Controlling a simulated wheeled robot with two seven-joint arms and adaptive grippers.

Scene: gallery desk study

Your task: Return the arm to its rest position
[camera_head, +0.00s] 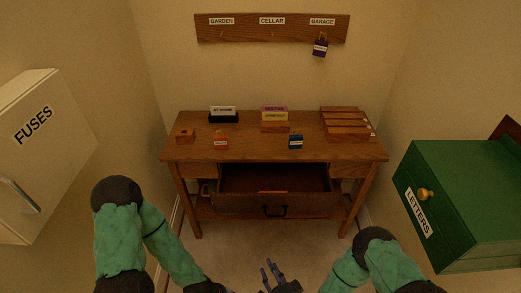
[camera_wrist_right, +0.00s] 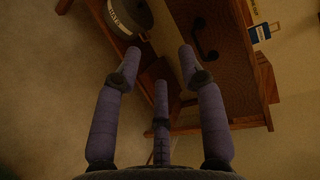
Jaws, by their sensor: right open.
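My right gripper (camera_head: 269,272) is low at the bottom middle of the head view, in front of the desk. Its purple fingers are spread apart and empty; they also show in the right wrist view (camera_wrist_right: 158,68). The green right arm (camera_head: 348,272) comes in from the lower right. The green left arm (camera_head: 172,250) bends in from the lower left, and its gripper is out of the picture. The desk's drawer (camera_head: 240,203) stands pulled open, with a dark handle that also shows in the right wrist view (camera_wrist_right: 205,45).
A wooden desk (camera_head: 250,148) bears red (camera_head: 221,141) and blue (camera_head: 296,142) tags and small card holders. A FUSES cabinet (camera_head: 45,150) is left, a green LETTERS box (camera_head: 470,180) right. A round labelled container (camera_wrist_right: 122,18) shows near the drawer.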

